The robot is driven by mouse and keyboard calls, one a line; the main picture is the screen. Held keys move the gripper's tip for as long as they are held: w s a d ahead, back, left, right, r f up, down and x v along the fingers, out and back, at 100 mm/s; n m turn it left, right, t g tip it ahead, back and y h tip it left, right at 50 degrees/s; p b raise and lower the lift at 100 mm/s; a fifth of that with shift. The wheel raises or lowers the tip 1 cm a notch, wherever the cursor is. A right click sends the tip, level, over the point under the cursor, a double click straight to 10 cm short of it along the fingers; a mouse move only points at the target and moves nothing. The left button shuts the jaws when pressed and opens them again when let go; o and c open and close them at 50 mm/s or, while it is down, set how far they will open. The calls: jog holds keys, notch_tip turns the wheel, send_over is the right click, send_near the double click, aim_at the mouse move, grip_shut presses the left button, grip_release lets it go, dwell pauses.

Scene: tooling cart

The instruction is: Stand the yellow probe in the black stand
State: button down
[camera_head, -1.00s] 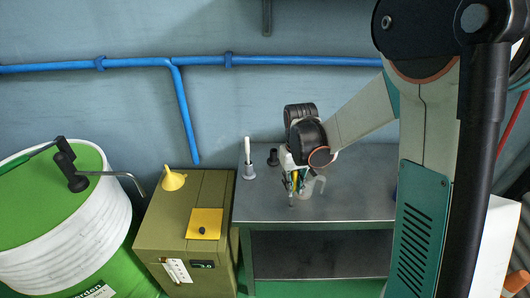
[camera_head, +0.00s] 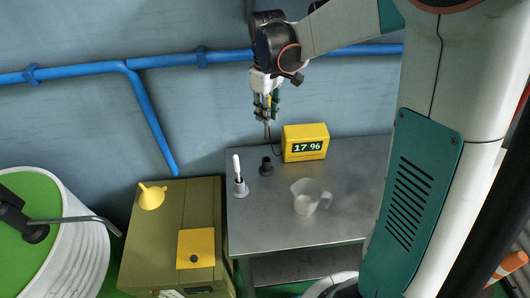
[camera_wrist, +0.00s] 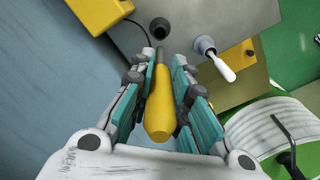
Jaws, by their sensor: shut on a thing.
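My gripper (camera_head: 266,108) is shut on the yellow probe, high above the back of the grey bench. In the wrist view the probe's yellow handle (camera_wrist: 160,108) lies between the teal finger pads (camera_wrist: 163,105), and its thin grey tip points away from the palm. In the head view the probe hangs roughly upright, tip down, mostly hidden by the fingers. The black stand (camera_head: 266,168) is on the bench below the gripper and looks empty. In the wrist view the stand (camera_wrist: 159,28) shows just beyond the probe's tip, apart from it.
A yellow display box (camera_head: 305,157) with a dark cable stands right of the stand. A white rod in a grey holder (camera_head: 240,190) stands to the left. A clear jug (camera_head: 308,197) is in front. Blue pipes (camera_head: 225,57) run along the wall behind.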

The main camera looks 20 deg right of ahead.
notch_tip(320, 180, down, 16)
jog(key=b, duration=0.4)
jog(key=shift+f, duration=0.1)
jog(key=c, duration=1.5)
grip_release()
jog(key=shift+c, duration=0.2)
